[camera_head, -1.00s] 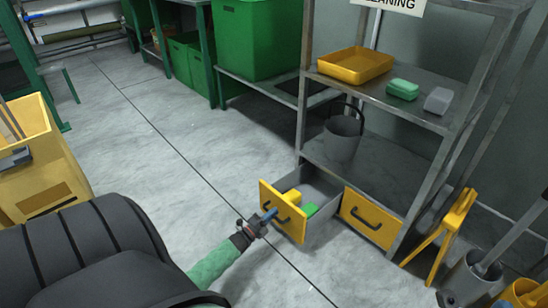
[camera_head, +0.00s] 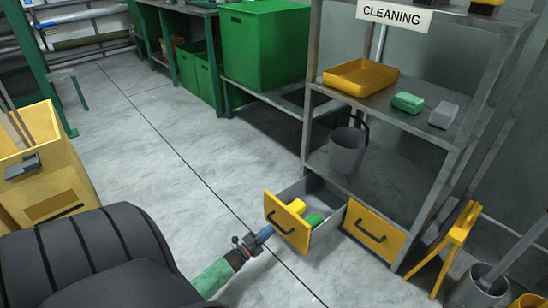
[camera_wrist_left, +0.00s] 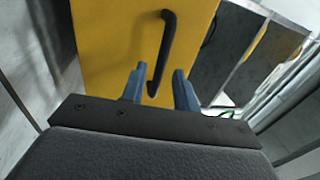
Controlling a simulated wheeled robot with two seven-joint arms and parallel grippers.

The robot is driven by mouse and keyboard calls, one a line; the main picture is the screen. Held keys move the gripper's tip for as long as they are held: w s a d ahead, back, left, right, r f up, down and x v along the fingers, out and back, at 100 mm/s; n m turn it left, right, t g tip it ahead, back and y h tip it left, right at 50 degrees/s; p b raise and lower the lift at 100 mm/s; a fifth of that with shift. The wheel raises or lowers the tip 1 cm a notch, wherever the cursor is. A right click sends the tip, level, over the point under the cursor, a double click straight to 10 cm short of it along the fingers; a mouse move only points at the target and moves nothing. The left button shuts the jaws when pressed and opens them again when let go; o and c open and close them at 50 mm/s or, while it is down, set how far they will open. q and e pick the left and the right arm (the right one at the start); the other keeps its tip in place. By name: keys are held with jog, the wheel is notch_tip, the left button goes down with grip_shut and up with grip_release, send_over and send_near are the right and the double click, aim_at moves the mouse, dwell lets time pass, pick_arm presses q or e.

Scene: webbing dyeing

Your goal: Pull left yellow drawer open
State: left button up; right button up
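The left yellow drawer (camera_head: 287,222) stands pulled out from the bottom of the metal shelf, with a black handle (camera_head: 281,221) on its front. A yellow item and a green item lie inside it. My left gripper (camera_head: 268,231) is just in front of the drawer's face, apart from the handle as far as I can see. In the left wrist view the yellow front (camera_wrist_left: 115,35) fills the upper middle, and the two blue fingers (camera_wrist_left: 159,72) are spread, with the lower end of the handle showing between them. My right gripper is not in view.
The right yellow drawer (camera_head: 373,230) is closed. A yellow folding stand (camera_head: 447,245) and grey bucket (camera_head: 481,287) are at the right. A yellow cart (camera_head: 45,170) stands at the left. The grey floor (camera_head: 165,150) between is clear.

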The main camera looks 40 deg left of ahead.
pick_arm(q)
jog(key=shift+v, duration=1.5)
